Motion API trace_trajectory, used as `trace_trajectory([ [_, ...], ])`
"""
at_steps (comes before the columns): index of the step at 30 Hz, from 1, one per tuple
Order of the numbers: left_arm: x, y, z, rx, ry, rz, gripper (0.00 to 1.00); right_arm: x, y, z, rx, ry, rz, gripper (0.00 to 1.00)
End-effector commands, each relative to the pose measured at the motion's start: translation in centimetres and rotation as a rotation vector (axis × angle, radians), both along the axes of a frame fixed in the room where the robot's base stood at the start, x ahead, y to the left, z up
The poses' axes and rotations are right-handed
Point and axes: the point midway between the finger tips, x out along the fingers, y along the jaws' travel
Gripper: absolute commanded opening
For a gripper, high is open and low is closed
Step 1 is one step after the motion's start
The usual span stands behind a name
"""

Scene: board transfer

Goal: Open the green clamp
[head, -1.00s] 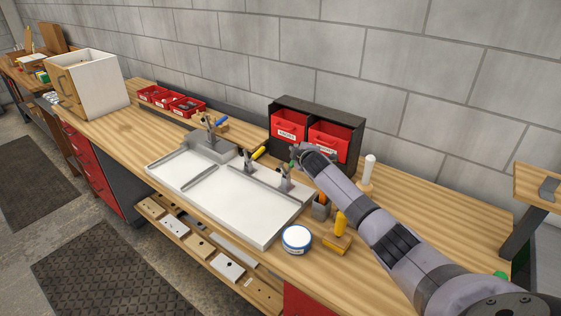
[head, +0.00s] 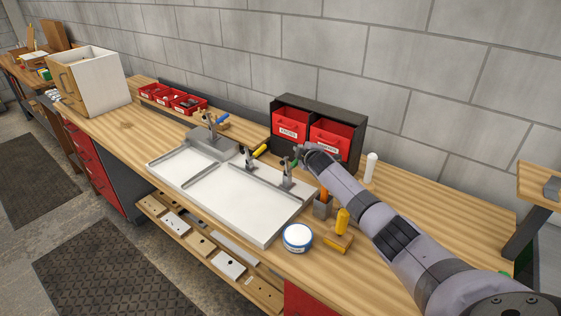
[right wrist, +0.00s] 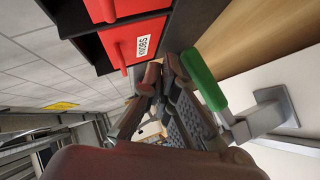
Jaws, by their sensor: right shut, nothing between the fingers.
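The green clamp (head: 287,178) stands at the back right edge of the white fixture tray (head: 240,205). Its green handle shows large in the right wrist view (right wrist: 204,80), tilted, with the metal clamp body to the right of its lower end. My right gripper (head: 301,152) is at the clamp handle in the head view and partly hides it. In the right wrist view its fingers (right wrist: 165,98) are shut and empty, close beside the green handle on its left. Whether they touch the handle I cannot tell. My left gripper is not in view.
A black rack with red bins (head: 318,135) stands just behind my right gripper. A yellow-handled clamp (head: 251,158) and a blue-handled clamp (head: 210,130) are farther left. A white tub (head: 297,238), a brush (head: 340,232) and a tool holder (head: 322,207) are in front.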

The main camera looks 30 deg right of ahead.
Motion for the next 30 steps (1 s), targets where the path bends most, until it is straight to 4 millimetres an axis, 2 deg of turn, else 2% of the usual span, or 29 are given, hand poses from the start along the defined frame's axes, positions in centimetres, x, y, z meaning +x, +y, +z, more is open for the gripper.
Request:
trace_trajectory([
  [5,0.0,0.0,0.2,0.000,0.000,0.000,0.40,0.0,0.0,0.2,0.000,0.000,0.000,0.00],
  [8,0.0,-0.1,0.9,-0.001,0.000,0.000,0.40,0.0,0.1,1.0,0.000,-0.001,0.000,0.00],
  [15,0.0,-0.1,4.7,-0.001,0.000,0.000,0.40,0.1,0.3,5.0,0.000,-0.001,-0.002,0.00],
  [17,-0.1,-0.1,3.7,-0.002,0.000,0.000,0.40,-0.7,0.0,4.5,-0.003,0.000,-0.003,0.00],
  [30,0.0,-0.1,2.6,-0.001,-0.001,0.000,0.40,-5.5,-0.9,9.2,-0.004,0.001,0.000,0.00],
])
